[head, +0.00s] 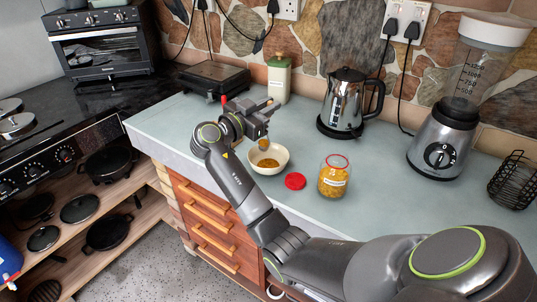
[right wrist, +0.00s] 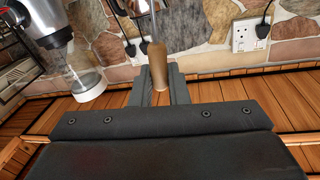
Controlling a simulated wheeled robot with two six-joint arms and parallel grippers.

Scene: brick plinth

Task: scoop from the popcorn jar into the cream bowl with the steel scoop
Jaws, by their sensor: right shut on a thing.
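The popcorn jar (head: 334,178), clear with a red rim and a white label, stands open on the counter with yellow kernels inside. The cream bowl (head: 283,153) sits to its left and has some golden-brown contents. My right gripper (head: 262,117) is above and behind the bowl, shut on the steel scoop's wooden handle (right wrist: 158,68). The steel shaft runs up out of the right wrist view. In the head view the small brownish scoop head (head: 264,144) hangs just over the bowl's back edge; its load is too small to tell. My left gripper is out of view.
A red lid (head: 295,181) lies between bowl and jar. Behind stand a cream-green canister (head: 279,80), a steel kettle (head: 344,101) and a dark grill (head: 214,77). A blender (head: 448,140) and wire basket (head: 514,182) are at right. Counter right of the jar is clear.

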